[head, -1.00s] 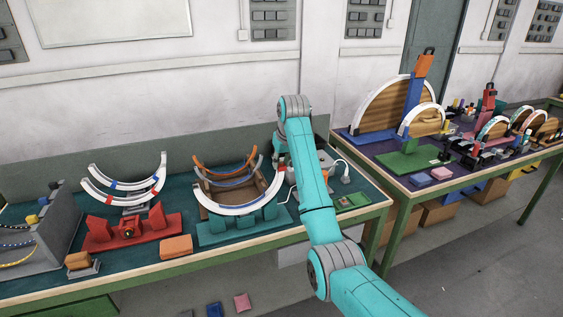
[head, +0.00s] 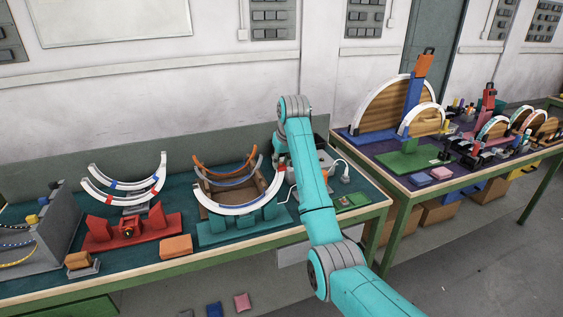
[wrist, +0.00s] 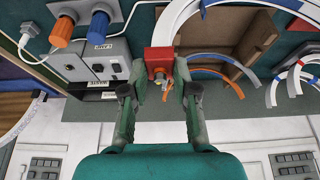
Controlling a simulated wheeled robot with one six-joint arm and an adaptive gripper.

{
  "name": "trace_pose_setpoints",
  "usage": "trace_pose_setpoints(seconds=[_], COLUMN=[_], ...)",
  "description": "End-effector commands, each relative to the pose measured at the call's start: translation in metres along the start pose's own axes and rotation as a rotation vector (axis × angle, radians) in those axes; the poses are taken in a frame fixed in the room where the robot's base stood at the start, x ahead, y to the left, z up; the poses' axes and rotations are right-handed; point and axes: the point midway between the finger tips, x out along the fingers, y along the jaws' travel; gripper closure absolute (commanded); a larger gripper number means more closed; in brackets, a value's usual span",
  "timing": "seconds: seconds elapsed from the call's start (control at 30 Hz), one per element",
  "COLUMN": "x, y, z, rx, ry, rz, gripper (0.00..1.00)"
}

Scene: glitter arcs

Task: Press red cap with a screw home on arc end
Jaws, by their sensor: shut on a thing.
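A red cap (wrist: 158,60) sits between the fingertips of my gripper (wrist: 160,78) in the wrist view, and the gripper is shut on it. A small brass-coloured screw (wrist: 160,76) shows on the cap's near face. The end of the large white arc (wrist: 177,18) runs right up to the cap; whether the cap is fully seated I cannot tell. In the head view, the white arc (head: 237,210) rests in a teal cradle (head: 216,232), and the red cap (head: 281,169) shows at its right end beside my arm.
A grey box (wrist: 97,62) with orange and blue knobs and a cable stands beside the cap. An orange arc (head: 212,173) and a wooden holder lie behind the white arc. A red cradle (head: 130,232) with another white arc is at the left.

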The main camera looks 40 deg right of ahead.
Motion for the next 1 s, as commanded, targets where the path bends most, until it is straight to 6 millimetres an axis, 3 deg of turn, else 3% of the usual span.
trace_pose_setpoints(seconds=[0.93,0.97,1.0], x=[0.0082,0.0082,0.0082], y=[-0.0005,-0.0005,-0.0005], z=[0.0034,0.0034,0.0034], rx=[-0.001,-0.001,-0.001], ry=[-0.001,-0.001,-0.001], rz=[-0.001,-0.001,-0.001], gripper=[0.92,0.64,0.54])
